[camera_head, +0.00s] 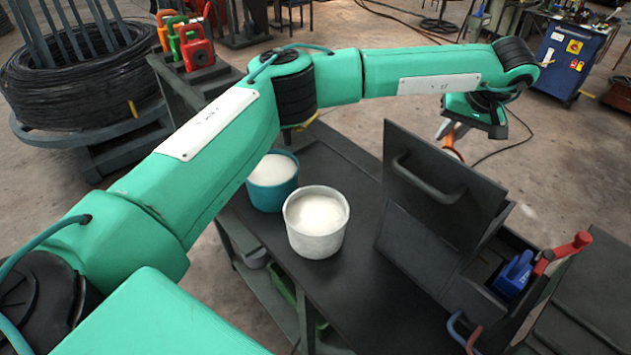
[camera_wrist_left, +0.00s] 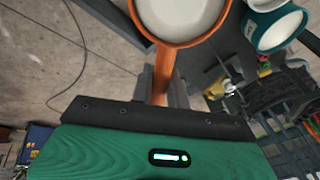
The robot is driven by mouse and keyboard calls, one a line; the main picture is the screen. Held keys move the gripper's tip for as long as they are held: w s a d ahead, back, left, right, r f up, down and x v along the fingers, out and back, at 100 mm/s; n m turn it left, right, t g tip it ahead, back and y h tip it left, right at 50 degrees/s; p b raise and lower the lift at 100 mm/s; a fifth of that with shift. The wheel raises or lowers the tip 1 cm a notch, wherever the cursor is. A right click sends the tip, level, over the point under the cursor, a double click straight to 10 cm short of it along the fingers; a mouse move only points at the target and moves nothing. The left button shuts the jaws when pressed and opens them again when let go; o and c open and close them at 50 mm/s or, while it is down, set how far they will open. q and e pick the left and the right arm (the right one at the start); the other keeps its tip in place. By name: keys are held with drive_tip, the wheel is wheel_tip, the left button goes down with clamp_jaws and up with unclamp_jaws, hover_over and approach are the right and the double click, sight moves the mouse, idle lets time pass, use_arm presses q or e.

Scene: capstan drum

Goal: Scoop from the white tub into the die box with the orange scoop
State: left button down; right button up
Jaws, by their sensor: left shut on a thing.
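The white tub (camera_head: 314,244) stands on the dark bench, filled with pale powder. My left gripper (camera_head: 447,138) is beyond and to the right of it, past the raised panel. It is shut on the orange scoop (camera_head: 455,150), which is mostly hidden behind the panel in the head view. In the left wrist view the gripper (camera_wrist_left: 163,88) holds the scoop handle (camera_wrist_left: 163,75), and the scoop's bowl looks filled with pale material. The dark box with the raised, handled panel (camera_head: 440,160) appears to be the die box; its inside is mostly hidden. My right gripper is not in view.
A teal tub (camera_head: 273,198) with pale powder stands close behind the white tub. A blue item (camera_head: 514,272) and a red lever (camera_head: 570,246) are at the box's right. Bare bench top (camera_head: 345,290) lies in front of the white tub.

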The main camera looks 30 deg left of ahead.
use_arm(q)
drive_tip(key=s+d+r+t+y+p, duration=0.1)
drive_tip(key=d+y+p, duration=0.3)
drive_tip(key=y, duration=0.6)
drive_tip(key=shift+d+r+m+t+y+p, duration=0.35)
drive_tip(key=shift+d+r+t, duration=0.2)
drive_tip(key=shift+d+t, duration=0.3)
drive_tip(key=shift+s, duration=0.1)
idle(1.0)
drive_tip(key=shift+y+b, duration=0.7)
drive_tip(key=shift+y, duration=0.05)
idle(0.4)
